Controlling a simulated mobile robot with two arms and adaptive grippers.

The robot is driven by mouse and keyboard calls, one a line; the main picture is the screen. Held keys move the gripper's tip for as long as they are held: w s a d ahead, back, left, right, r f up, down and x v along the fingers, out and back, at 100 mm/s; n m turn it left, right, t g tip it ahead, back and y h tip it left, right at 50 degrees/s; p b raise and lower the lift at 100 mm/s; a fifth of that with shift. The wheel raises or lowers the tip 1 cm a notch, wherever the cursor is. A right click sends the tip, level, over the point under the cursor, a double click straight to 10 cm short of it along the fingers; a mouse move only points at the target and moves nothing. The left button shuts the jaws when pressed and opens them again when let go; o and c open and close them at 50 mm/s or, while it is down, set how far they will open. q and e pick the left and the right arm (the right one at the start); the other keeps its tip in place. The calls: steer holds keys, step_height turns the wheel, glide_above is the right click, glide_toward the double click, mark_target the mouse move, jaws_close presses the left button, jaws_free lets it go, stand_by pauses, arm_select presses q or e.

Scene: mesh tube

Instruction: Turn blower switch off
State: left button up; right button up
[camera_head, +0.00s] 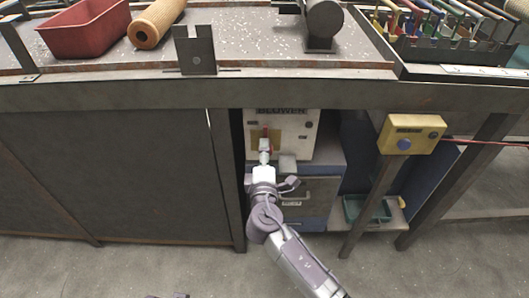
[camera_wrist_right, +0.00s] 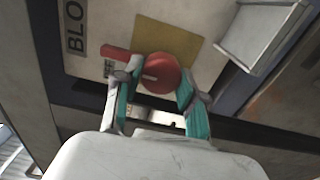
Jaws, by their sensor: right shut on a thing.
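The blower box (camera_head: 297,133), a pale panel labelled BLOWER, sits under the bench. Its red rotary switch (camera_wrist_right: 161,74) is mounted on a yellow plate (camera_wrist_right: 183,40). In the right wrist view the switch's red handle (camera_wrist_right: 116,53) points left, beside a small label that I cannot read. My right gripper (camera_head: 265,145) reaches the switch from below. In the right wrist view its teal-padded fingers (camera_wrist_right: 158,86) are on both sides of the round red knob and shut on it. In the head view the gripper hides part of the switch.
A yellow control box (camera_head: 412,134) with a blue button is on the right bench leg. A green tray (camera_head: 367,209) is on the lower shelf. The bench edge (camera_head: 200,93) overhangs the blower. A grey bracket (camera_wrist_right: 262,32) juts out near the switch. The floor in front is clear.

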steer(key=o, duration=1.1)
steer(key=shift+o, duration=0.2)
steer(key=s, duration=1.2)
